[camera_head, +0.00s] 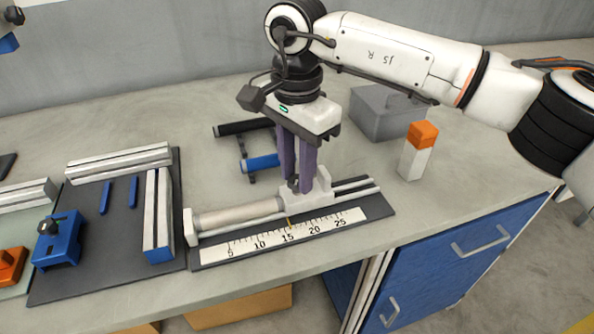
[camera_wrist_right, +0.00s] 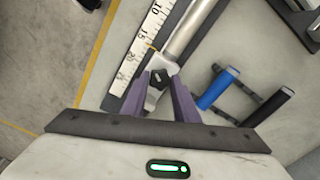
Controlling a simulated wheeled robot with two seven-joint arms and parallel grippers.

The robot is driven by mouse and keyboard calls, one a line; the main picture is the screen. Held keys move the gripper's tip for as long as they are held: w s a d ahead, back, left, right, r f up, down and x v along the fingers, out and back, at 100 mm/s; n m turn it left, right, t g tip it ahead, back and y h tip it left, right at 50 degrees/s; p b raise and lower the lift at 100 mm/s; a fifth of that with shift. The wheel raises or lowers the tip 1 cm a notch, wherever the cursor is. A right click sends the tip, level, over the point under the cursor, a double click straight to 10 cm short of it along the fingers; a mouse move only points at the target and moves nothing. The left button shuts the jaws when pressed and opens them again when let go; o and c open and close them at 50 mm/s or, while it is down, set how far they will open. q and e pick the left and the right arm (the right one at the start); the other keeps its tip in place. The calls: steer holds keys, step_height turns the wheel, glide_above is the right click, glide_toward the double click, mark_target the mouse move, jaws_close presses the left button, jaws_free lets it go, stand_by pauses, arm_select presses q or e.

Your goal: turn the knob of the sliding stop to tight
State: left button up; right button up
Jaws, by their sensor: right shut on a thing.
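The sliding stop (camera_head: 318,200) is a light grey block on a rail above a white scale (camera_head: 265,243), with a yellow pointer near the 15 mark. It also shows in the right wrist view (camera_wrist_right: 151,100). Its dark knob (camera_wrist_right: 158,79) stands on top, between the purple fingers. My right gripper (camera_head: 300,185) points down onto the stop and is shut on the knob. In the head view the fingers hide much of the knob.
A dark board (camera_head: 100,250) with metal bars and a blue clamp (camera_head: 58,238) lies left. Black and blue rollers (camera_head: 262,162) lie behind the rail. A grey box (camera_head: 385,112) and a white block with an orange top (camera_head: 420,150) stand right. The bench's front edge is close.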

steer(key=m, duration=0.3)
steer(key=m+b, duration=0.1)
steer(key=m, duration=0.2)
steer(key=shift+m, duration=0.3)
steer(key=m, duration=0.4)
steer(key=shift+m, duration=0.3)
steer(key=m+b, duration=0.1)
steer(key=m, duration=0.2)
steer(key=shift+m, duration=0.3)
steer(key=m, duration=0.4)
steer(key=shift+b, duration=0.35)
steer(key=m, duration=0.5)
steer(key=shift+w+b, duration=0.1)
steer(key=shift+b, duration=0.3)
steer(key=m, duration=0.4)
steer(key=shift+b, duration=0.35)
arm_select(q)
steer(key=shift+w+d+f, duration=0.15)
steer(key=shift+d+f, duration=0.1)
steer(key=shift+f, duration=0.45)
steer(key=shift+w+d+f, duration=0.1)
steer(key=shift+d+f, duration=0.15)
steer(key=shift+f, duration=0.45)
arm_select(e)
steer(key=shift+r+m, duration=0.1)
steer(key=shift+m, duration=0.7)
